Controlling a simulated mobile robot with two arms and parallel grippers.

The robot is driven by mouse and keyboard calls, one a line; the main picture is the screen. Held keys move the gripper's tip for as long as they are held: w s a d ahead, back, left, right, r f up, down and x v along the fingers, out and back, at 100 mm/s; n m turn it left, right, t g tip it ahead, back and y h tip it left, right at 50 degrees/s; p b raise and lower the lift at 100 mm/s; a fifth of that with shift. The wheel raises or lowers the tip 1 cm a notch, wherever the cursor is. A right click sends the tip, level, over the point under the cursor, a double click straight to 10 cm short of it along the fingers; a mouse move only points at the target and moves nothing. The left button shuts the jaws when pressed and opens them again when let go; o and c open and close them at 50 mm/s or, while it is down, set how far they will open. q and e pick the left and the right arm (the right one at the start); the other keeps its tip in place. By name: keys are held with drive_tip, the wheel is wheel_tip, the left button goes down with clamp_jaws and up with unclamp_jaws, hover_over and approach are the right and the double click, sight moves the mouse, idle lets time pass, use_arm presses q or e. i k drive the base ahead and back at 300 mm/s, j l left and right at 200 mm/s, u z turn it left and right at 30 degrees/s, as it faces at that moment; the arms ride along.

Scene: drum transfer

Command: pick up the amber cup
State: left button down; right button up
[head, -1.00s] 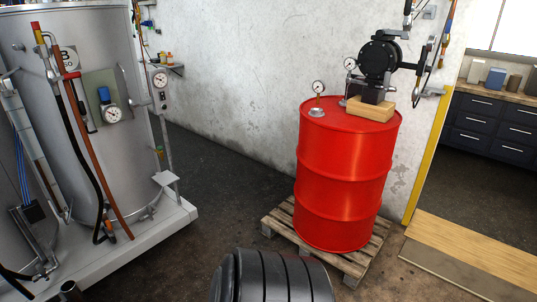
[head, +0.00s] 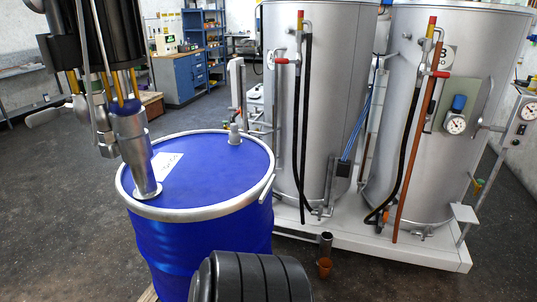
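A small amber cup (head: 325,267) stands low at the front edge of the white platform, just below a dark metal cylinder (head: 325,246). It is small in the head view, and I cannot tell whether it touches the platform.
A blue drum (head: 200,235) with a pump (head: 132,145) in its lid stands left of the cup. Two large steel tanks (head: 318,120) with hoses stand on the white platform (head: 400,245) behind it. The dark floor (head: 400,285) at the front right is clear.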

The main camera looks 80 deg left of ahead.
sight(324, 264)
drive_tip(key=u, duration=2)
drive_tip(key=i+l+u, duration=0.1)
drive_tip(key=i+l, duration=0.05)
drive_tip(key=i, duration=0.1)
